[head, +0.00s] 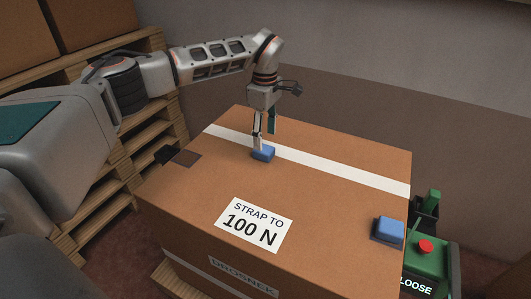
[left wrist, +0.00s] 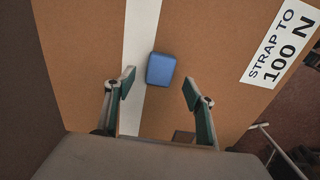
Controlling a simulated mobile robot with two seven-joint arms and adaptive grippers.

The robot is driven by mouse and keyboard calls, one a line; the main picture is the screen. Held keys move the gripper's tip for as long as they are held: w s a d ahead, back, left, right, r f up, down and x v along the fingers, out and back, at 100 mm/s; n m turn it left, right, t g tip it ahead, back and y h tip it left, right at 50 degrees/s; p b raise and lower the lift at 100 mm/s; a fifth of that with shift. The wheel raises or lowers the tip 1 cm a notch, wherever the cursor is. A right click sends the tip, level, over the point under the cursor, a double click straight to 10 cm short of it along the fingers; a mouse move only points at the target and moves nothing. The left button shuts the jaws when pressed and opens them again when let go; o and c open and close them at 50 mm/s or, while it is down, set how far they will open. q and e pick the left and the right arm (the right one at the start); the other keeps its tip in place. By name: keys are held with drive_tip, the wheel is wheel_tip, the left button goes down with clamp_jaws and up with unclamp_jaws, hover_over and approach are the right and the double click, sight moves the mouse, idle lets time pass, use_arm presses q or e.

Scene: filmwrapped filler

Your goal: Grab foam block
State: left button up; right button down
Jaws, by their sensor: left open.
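A small blue block (head: 263,153), which looks like the foam block, lies on top of a large brown carton (head: 330,185), beside the white strap. My left gripper (head: 265,136) is open, points down and is close above the block. In the left wrist view my left gripper (left wrist: 158,87) has nothing between its fingers. I cannot tell whether a finger touches the block. My right gripper is out of view.
A second blue block (head: 389,230) sits on a dark base near the carton's right corner. A white label (head: 253,224) lies flat on top. A green box with a red button (head: 427,247) stands right of the carton. Wooden pallets (head: 105,185) are stacked at left.

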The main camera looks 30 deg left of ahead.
sight(264, 148)
use_arm(q)
drive_tip(key=f, duration=0.3)
drive_tip(key=f+b, duration=0.1)
drive_tip(key=f, duration=0.2)
drive_tip(key=shift+s+a, duration=0.1)
drive_tip(key=shift+a, duration=0.1)
drive_tip(key=shift+r, duration=0.15)
drive_tip(key=shift+c, duration=0.7)
drive_tip(key=c, duration=0.9)
